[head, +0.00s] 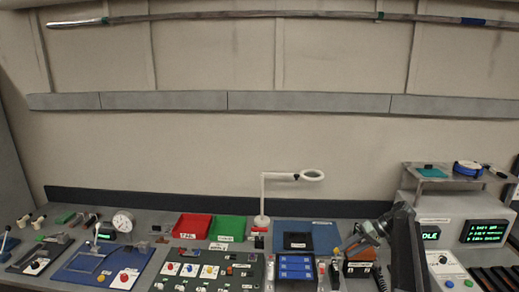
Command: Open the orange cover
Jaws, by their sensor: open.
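A small orange cover (357,266) with a white label at its lower edge sits at the right of the bench, on a dark unit. It looks shut, but it is small and partly hidden, so its exact position is hard to tell. My gripper (349,246) reaches in from the right, just above and behind the cover in the picture. It is open with nothing seen between the fingers. My dark arm hides the bench to the right of the cover. I cannot tell whether the gripper touches the cover.
A blue mat (320,232) lies behind. A grey console with green-lit screens (485,231) stands at right. A white magnifier lamp (263,200) rises mid-bench. Switch panels fill the left.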

